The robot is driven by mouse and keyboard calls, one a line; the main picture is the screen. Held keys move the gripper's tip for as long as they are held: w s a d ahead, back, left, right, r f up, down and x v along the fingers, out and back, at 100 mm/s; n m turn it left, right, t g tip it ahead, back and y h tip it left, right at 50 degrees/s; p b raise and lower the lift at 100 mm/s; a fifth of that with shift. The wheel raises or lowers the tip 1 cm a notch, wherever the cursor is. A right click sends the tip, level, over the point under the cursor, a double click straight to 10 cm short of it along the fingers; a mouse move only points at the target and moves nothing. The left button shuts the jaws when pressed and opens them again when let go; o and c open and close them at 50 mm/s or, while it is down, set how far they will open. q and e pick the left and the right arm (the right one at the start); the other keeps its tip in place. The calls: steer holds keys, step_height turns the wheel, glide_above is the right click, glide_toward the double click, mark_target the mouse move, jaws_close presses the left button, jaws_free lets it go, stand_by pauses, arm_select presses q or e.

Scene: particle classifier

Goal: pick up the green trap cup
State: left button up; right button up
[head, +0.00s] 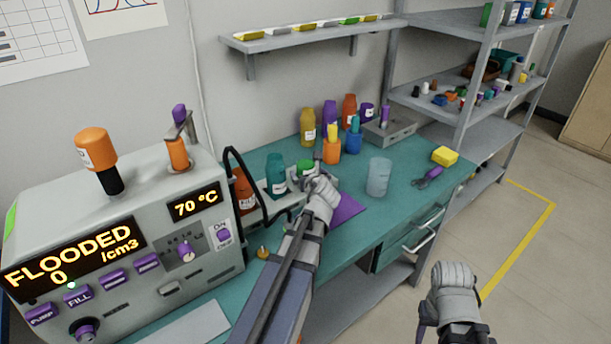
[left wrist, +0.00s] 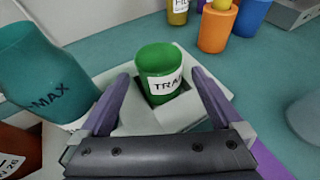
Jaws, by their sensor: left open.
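The green trap cup (left wrist: 158,58), with a white label starting "TRA", sits upright in a square opening of a pale grey holder (left wrist: 112,80). My left gripper (left wrist: 160,82) is open, with one purple finger on each side of the cup. I cannot tell whether the fingers touch it. In the head view only the cup's green top (head: 304,167) shows, just beyond my left gripper (head: 318,186), which hides the rest. My right gripper (head: 455,285) is over the floor, right of the bench, away from the cup; its jaws cannot be made out.
A teal "-MAX" bottle (left wrist: 45,72) leans close left of the left finger. An orange cup (head: 331,150) and blue cup (head: 352,142) stand behind. A clear beaker (head: 378,178) stands right. The grey machine (head: 195,255) is at left. The bench (head: 408,195) has free room right of the beaker.

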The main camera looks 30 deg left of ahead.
arm_select(q)
steer(key=b+x, duration=0.1)
steer(key=x, duration=0.3)
steer(key=shift+w+a+f, duration=0.15)
steer(key=shift+w+a, duration=0.05)
steer(key=shift+s, duration=0.1)
steer(key=shift+c, duration=0.6)
steer(key=c, duration=1.2)
